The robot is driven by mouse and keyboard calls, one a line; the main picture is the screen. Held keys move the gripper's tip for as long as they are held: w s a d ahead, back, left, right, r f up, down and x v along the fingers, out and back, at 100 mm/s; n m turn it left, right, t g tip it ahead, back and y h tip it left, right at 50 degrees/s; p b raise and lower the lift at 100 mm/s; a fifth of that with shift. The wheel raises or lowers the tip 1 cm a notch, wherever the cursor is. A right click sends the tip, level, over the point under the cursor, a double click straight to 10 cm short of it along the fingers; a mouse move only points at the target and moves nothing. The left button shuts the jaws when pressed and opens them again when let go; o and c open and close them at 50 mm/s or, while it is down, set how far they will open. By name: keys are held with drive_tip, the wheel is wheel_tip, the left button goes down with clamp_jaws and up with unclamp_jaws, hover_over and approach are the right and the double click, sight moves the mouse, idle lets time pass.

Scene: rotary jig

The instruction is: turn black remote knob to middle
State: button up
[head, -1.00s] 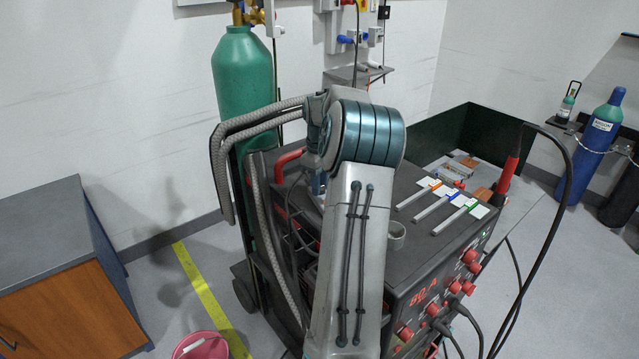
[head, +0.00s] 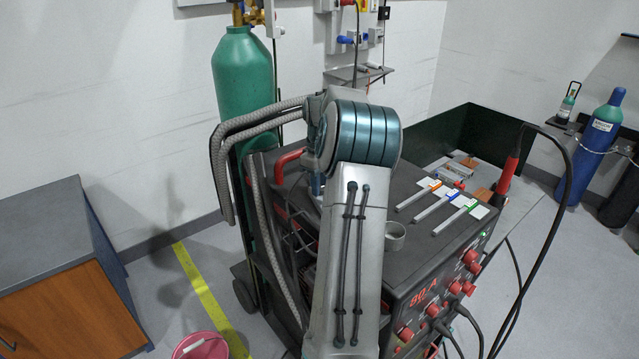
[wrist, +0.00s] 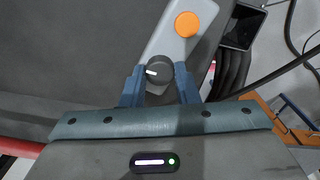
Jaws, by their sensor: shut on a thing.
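The black knob (wrist: 158,70) shows in the wrist view on a light grey remote (wrist: 166,38), with a white pointer mark on its left side. My gripper (wrist: 160,75) is shut on the black knob, one blue finger at its left and one at its right. In the head view my own arm stands in front, and the gripper, the knob and the remote are hidden.
An orange button (wrist: 187,24) sits on the remote close to the knob. A dark box with a screen (wrist: 242,27) and several black cables lie to the right. In the head view a welding machine (head: 450,262) with red knobs stands behind my arm, with a green cylinder (head: 243,85) behind it.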

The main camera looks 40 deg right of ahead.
idle(0.4)
drive_tip(key=o, duration=1)
wheel_tip(320, 180, up, 14)
drive_tip(key=shift+f+b, duration=0.1)
drive_tip(key=shift+b, duration=0.35)
